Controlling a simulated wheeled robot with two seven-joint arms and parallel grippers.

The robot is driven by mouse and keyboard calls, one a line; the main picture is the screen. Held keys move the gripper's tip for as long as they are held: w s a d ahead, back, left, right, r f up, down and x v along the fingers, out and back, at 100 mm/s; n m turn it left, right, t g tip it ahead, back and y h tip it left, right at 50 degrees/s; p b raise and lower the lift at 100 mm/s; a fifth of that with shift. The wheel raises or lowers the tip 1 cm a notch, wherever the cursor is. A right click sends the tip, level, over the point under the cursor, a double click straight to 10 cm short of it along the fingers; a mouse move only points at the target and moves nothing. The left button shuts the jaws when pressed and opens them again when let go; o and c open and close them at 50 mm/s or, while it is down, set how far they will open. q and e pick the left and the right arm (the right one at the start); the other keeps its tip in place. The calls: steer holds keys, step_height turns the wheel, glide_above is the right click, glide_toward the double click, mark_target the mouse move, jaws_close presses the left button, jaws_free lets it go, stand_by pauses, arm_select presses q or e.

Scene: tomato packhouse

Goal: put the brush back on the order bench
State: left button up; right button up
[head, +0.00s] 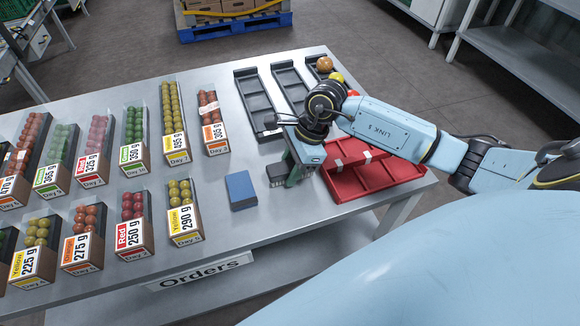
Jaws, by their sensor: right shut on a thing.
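My right gripper (293,172) reaches over the order bench (265,215) from the right, pointing down. It is shut on the brush (277,174), a small piece with dark bristles, seen between the blue box and the red trays. The gripper and wrist hide part of the brush. I cannot tell whether the bristles touch the bench top or hang just above it. The bench is grey metal with an "Orders" label on its front edge. My left gripper is not in view.
A blue box (241,189) lies left of the brush. Red trays (372,180) lie to its right, dark empty trays (255,100) behind. Several labelled tomato packs (185,212) fill the left side. Loose tomatoes (324,64) sit at the back right. Bare bench shows around the blue box.

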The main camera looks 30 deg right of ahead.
steer(key=shift+f+b, duration=0.35)
steer(key=shift+b, duration=0.05)
steer(key=o, duration=1.2)
steer(key=c, duration=0.3)
steer(key=shift+r, duration=0.1)
steer(key=shift+r+p, duration=2.3)
steer(key=shift+r, duration=1.15)
